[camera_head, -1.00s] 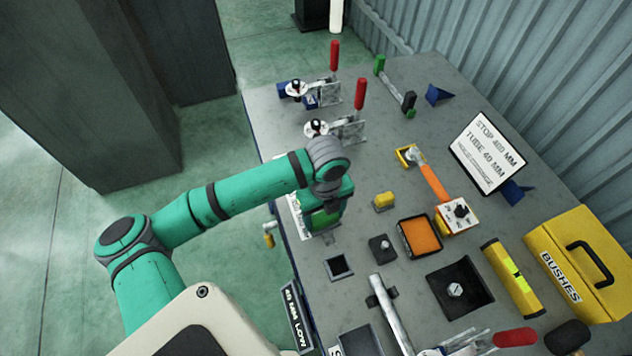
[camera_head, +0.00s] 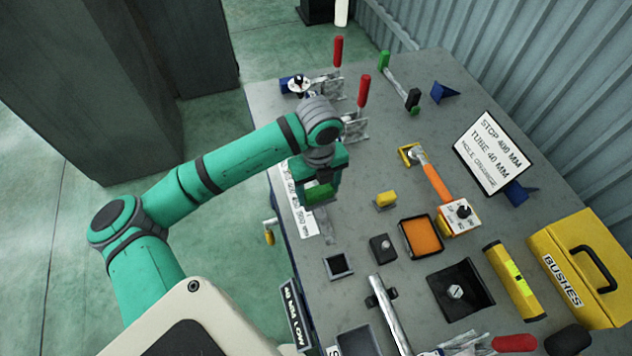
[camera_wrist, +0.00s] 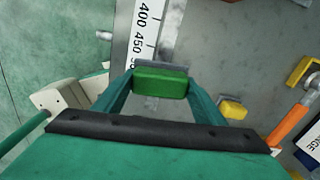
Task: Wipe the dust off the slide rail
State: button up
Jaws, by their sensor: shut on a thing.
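My gripper (camera_wrist: 160,84) is shut on a green block (camera_wrist: 160,82) with a grey strip along its far edge. In the head view the green block (camera_head: 320,190) shows under my wrist, over the left side of the bench. A pale, mottled metal strip (camera_wrist: 172,28), which looks like the slide rail, runs beside a white scale (camera_wrist: 145,30) marked 400 and 450. The block is over the near part of the strip and hides what lies under it. I cannot tell whether it touches. In the head view the scale (camera_head: 303,213) is partly hidden by my arm.
Red-handled clamps (camera_head: 363,92) stand beyond my wrist. A yellow block (camera_head: 386,199), an orange-handled tool (camera_head: 437,182), an orange tray (camera_head: 421,237) and a black block (camera_head: 382,247) lie to the right. A sign (camera_head: 492,153) stands at the back. Bare bench lies between them.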

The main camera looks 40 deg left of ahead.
jog(key=shift+d+r, duration=0.1)
jog(key=shift+r, duration=1.5)
